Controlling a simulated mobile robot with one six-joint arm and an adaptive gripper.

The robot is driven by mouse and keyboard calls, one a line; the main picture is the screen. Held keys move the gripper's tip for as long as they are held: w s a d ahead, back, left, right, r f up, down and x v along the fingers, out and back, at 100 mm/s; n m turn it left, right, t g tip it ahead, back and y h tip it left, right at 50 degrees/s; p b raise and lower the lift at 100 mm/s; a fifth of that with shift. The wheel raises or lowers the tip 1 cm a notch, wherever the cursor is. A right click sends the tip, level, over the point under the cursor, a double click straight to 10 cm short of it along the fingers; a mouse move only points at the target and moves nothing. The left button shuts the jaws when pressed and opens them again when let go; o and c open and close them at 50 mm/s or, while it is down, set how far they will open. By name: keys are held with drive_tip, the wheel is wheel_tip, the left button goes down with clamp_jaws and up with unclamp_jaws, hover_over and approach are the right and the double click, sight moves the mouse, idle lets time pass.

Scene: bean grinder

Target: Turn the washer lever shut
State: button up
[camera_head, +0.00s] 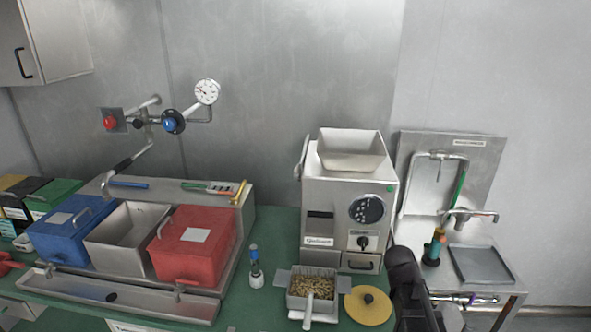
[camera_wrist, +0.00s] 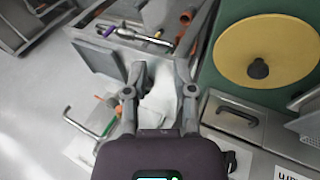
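The washer stand (camera_head: 505,292) is at the right in the head view, with an upright steel back panel. A chrome valve with a purple-marked lever (camera_head: 466,299) shows on its front edge; it also shows in the wrist view as a chrome piece (camera_wrist: 140,35) with a purple end. I cannot tell how far the lever is turned. My gripper (camera_wrist: 160,72) has its two fingers apart with nothing seen between them. It points toward the stand, with the lever beyond the fingertips, apart from them. In the head view my dark wrist partly hides the stand's left side.
The grinder (camera_head: 350,205) stands on the green counter left of my arm. A round yellow lid (camera_head: 368,306) lies near the counter's edge, close by my arm. A steel basin (camera_head: 482,264) and a spouted tap (camera_head: 468,215) are on the stand. Floor (camera_wrist: 45,100) is open at left in the wrist view.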

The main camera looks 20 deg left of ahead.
drive_tip(key=w+a+r+n+t+h+p, duration=0.1)
drive_tip(key=w+a+r+t, duration=0.15)
drive_tip(key=a, duration=0.35)
drive_tip(key=w+a+r+n+t+h+p, duration=0.1)
drive_tip(key=w+a+r+n+t, duration=0.1)
drive_tip(key=w+a+r, duration=0.25)
drive_tip(key=n+t+y+p, duration=0.4)
drive_tip(key=n+t, duration=0.4)
drive_tip(key=t, duration=0.1)
approach(297, 171)
drive_tip(key=s, duration=0.4)
drive_tip(key=shift+a+f, duration=0.2)
drive_tip(key=shift+a, duration=0.1)
drive_tip(key=shift+w, duration=0.15)
drive_tip(key=w, duration=0.4)
drive_tip(key=w+d, duration=0.1)
drive_tip(key=w, duration=0.4)
drive_tip(key=w+d+f+b, duration=0.1)
drive_tip(key=w, duration=0.3)
drive_tip(key=shift+w, duration=0.25)
